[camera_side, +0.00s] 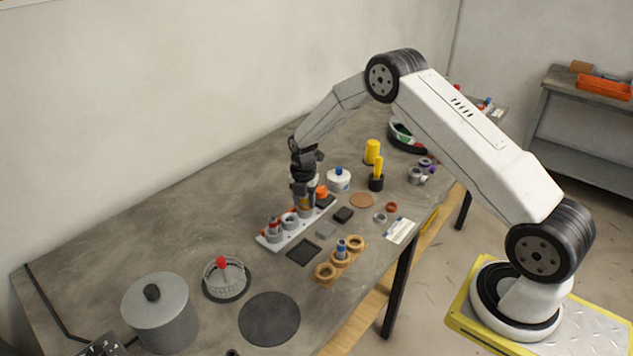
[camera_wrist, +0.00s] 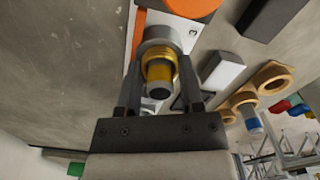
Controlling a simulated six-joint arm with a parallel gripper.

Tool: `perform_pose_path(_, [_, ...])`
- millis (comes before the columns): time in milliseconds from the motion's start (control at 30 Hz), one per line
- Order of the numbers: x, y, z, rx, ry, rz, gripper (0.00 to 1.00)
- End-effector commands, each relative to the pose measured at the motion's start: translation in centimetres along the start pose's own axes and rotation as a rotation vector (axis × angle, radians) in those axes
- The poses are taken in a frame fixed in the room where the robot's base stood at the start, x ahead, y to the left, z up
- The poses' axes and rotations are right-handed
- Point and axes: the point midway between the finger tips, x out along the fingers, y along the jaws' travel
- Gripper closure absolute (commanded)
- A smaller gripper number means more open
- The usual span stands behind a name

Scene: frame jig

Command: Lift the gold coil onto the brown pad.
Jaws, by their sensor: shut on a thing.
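The gold coil (camera_wrist: 159,68) is a gold ring-shaped piece around a dark-tipped core, between my fingers in the wrist view. My gripper (camera_wrist: 160,78) is shut on it, with one dark finger on each side. A grey round part shows just behind the coil; I cannot tell whether they touch. In the side view my gripper (camera_side: 304,205) points down over the white strip (camera_side: 264,241), and the coil shows only as a small gold patch between the fingers. The brown pad (camera_side: 361,200) is a flat round disc on the table, right of my gripper and bare.
The white strip also holds grey parts and an orange-topped part (camera_side: 321,192). Dark blocks (camera_side: 343,215) and a wooden holder with rings (camera_side: 325,272) lie in front. A white bottle (camera_side: 338,180) and yellow cylinders (camera_side: 372,152) stand behind. A grey pot (camera_side: 160,312) stands front left.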

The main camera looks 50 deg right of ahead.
Motion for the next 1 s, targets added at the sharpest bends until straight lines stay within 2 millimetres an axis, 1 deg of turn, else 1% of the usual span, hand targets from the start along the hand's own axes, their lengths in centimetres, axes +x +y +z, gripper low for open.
perform_pose_path(167, [-0.4, 0.0, 0.0, 0.0, -0.001, 0.001, 1.0])
perform_pose_path(267, [-1.1, 0.1, 0.0, 0.0, -0.001, 0.002, 1.0])
perform_pose_path(467, [-3.5, 0.1, 0.0, 0.0, -0.002, 0.003, 1.0])
perform_pose_path(700, [-7.2, 0.1, 0.0, 0.0, -0.001, 0.003, 1.0])
perform_pose_path(800, [-8.4, 0.0, 0.0, 0.0, 0.0, 0.001, 1.0])
perform_pose_path(900, [-9.4, 0.0, 0.0, 0.0, 0.0, 0.001, 1.0])
perform_pose_path(1000, [-9.8, 0.0, 0.0, 0.0, 0.001, 0.0, 1.0])
